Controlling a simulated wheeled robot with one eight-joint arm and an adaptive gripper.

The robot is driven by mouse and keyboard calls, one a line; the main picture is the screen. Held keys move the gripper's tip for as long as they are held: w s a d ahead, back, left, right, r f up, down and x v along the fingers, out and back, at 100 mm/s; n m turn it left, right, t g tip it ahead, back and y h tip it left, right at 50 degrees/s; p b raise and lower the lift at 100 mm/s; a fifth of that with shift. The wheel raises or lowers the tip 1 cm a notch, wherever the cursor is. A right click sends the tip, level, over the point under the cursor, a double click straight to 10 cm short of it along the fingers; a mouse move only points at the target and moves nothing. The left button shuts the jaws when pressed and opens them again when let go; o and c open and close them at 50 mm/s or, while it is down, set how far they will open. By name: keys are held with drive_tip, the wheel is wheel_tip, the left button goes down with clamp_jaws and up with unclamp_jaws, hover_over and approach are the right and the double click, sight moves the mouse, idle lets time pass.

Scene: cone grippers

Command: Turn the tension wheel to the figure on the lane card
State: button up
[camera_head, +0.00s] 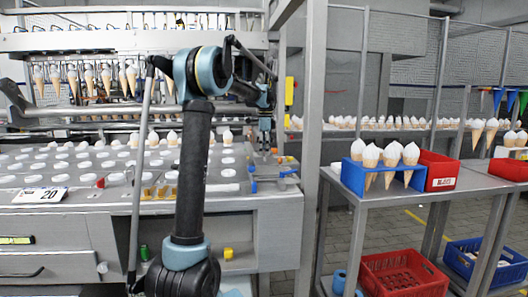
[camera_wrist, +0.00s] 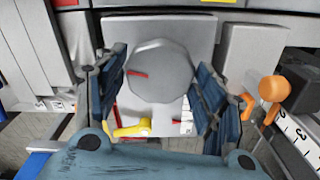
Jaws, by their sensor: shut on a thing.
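In the wrist view a grey, many-sided wheel (camera_wrist: 165,88) with a red mark on the left of its face sits between the blue fingers of my gripper (camera_wrist: 160,73). The fingers are closed in on its left and right sides. The red mark points roughly left. A pale plate lies behind the wheel, and I cannot read any scale figures around it. In the head view the lane card (camera_head: 40,194) stands at the left front of the machine and reads 20. My arm hides part of the machine there, and the wheel cannot be made out.
In the wrist view a yellow lever (camera_wrist: 130,128) is just below the wheel, and an orange knob (camera_wrist: 273,88) beside a numbered strip (camera_wrist: 298,140) is at right. In the head view a blue cone rack (camera_head: 352,178) and a red bin (camera_head: 440,171) stand on the side table.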

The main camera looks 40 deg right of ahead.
drive_tip(key=shift+s+d+m, duration=0.1)
drive_tip(key=shift+s+m, duration=0.05)
drive_tip(key=shift+m, duration=0.15)
drive_tip(key=o, duration=1.1)
drive_tip(key=shift+c, duration=0.2)
drive_tip(key=shift+r, duration=0.1)
drive_tip(key=shift+r, duration=0.3)
wheel_tip(320, 180, up, 11)
